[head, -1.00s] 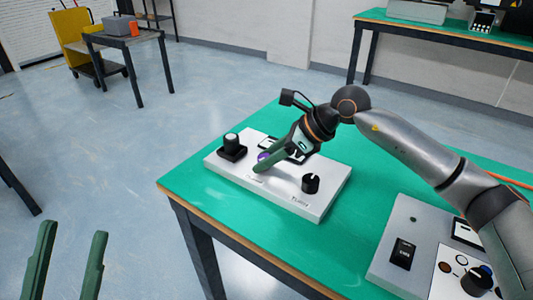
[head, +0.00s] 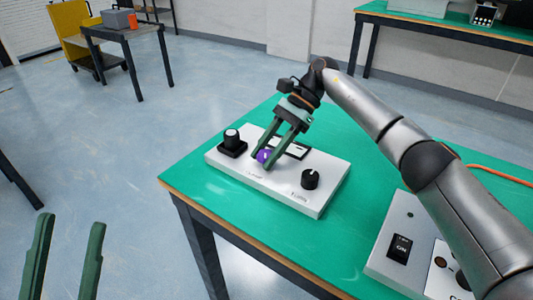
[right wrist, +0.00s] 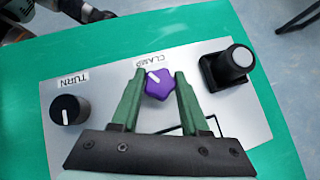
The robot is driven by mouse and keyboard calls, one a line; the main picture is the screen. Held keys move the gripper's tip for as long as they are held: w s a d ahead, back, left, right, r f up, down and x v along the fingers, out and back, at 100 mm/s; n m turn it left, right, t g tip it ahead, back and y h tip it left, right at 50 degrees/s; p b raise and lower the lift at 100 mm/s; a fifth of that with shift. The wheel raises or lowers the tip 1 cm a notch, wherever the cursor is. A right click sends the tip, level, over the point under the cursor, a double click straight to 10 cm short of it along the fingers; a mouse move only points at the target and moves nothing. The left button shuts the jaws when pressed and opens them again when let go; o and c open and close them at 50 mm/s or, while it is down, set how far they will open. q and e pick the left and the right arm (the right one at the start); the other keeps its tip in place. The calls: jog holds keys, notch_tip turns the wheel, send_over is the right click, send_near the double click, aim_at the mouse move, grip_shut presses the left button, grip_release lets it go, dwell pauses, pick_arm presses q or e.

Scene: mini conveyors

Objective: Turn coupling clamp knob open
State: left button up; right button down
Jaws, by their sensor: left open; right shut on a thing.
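The purple, lobed clamp knob (head: 264,156) sits on the light grey control panel (head: 300,204) on the green table. My right gripper (head: 263,161) reaches down over the panel, one green finger on each side of the knob. In the right wrist view the knob (right wrist: 159,84) sits between the fingertips of my right gripper (right wrist: 160,74), which is shut on it. A white pointer line shows on its top, near an upside-down CLAMP label (right wrist: 150,61). My left gripper (head: 70,220) is open and empty at the lower left, away from the table.
A black TURN knob (head: 310,179) and a black joystick-like knob (head: 232,140) flank the clamp knob. A dark-framed rectangle (head: 291,149) lies behind it. A second panel (head: 390,266) with an ON switch (head: 399,249) is at the lower right, under my right arm.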

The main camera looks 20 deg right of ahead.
jog(key=shift+n+g, duration=0.5)
jog(key=shift+n, duration=0.2)
jog(key=shift+n+g+h+b, duration=0.3)
jog(key=shift+n+h, duration=0.1)
jog(key=shift+n, duration=0.1)
jog(key=shift+c, duration=2)
grip_release()
